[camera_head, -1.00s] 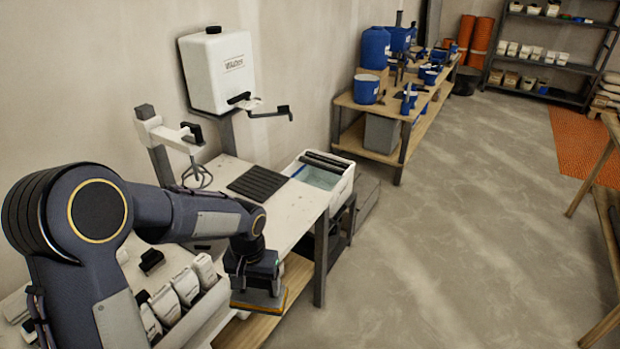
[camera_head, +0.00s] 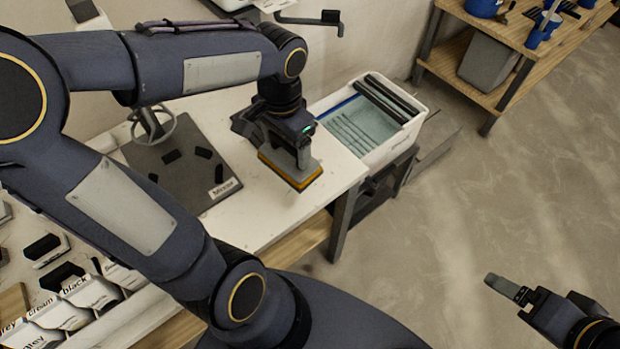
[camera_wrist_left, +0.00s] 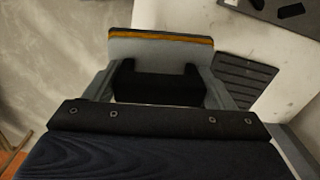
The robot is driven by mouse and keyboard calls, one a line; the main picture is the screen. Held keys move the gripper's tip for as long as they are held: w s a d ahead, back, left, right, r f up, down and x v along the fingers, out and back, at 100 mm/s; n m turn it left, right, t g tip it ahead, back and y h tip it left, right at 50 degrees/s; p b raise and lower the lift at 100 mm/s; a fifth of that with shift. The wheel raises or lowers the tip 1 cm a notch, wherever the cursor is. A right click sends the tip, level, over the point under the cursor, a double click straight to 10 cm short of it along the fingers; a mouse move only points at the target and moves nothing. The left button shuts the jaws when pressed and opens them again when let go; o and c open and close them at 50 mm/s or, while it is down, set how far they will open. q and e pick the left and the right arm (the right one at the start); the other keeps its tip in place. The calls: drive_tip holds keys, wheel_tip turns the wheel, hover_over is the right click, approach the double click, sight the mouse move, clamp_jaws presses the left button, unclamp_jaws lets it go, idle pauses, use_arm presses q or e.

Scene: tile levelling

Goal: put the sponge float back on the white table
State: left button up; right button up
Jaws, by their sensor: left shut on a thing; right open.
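The sponge float is a grey block with an orange sponge layer (camera_head: 292,172). My left gripper (camera_head: 296,150) is shut on it and holds it at the right part of the white table (camera_head: 250,217), near the front edge. I cannot tell whether its sponge touches the tabletop. In the left wrist view the float (camera_wrist_left: 160,49) lies across the fingers, its orange edge away from the wrist. My right gripper (camera_head: 508,290) is open and empty over the floor at the lower right.
A white water tub (camera_head: 376,152) with rollers stands just right of the table. A dark mixer mat (camera_head: 205,200) with several black pads lies left of the float. Labelled bags (camera_head: 75,305) stand at the lower left. Bare tabletop lies in front of the float.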

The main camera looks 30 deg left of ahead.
use_arm(q)
drive_tip(key=s+a+m+b, duration=0.1)
drive_tip(key=s+b, duration=0.1)
drive_tip(key=s, duration=0.5)
drive_tip(key=shift+m, duration=0.3)
drive_tip(key=w+f, duration=0.1)
drive_tip(key=w, duration=0.2)
drive_tip(key=w+f, duration=0.1)
drive_tip(key=w, duration=0.1)
drive_tip(key=w+f, duration=0.2)
drive_tip(key=w, duration=0.1)
drive_tip(key=shift+w+d, duration=0.3)
drive_tip(key=shift+d, duration=0.1)
drive_tip(key=w+f, duration=0.1)
drive_tip(key=f, duration=0.2)
drive_tip(key=w+f, duration=0.2)
drive_tip(key=f, duration=0.1)
drive_tip(key=w+f, duration=0.2)
drive_tip(key=f, duration=0.1)
drive_tip(key=shift+w+d, duration=0.1)
drive_tip(key=shift+d, duration=0.15)
use_arm(e)
wheel_tip(320, 180, down, 3)
drive_tip(key=shift+f, duration=0.2)
use_arm(q)
drive_tip(key=shift+f+b, duration=0.15)
drive_tip(key=shift+b, duration=0.15)
drive_tip(key=o, duration=1.2)
use_arm(e)
drive_tip(key=shift+f, duration=0.15)
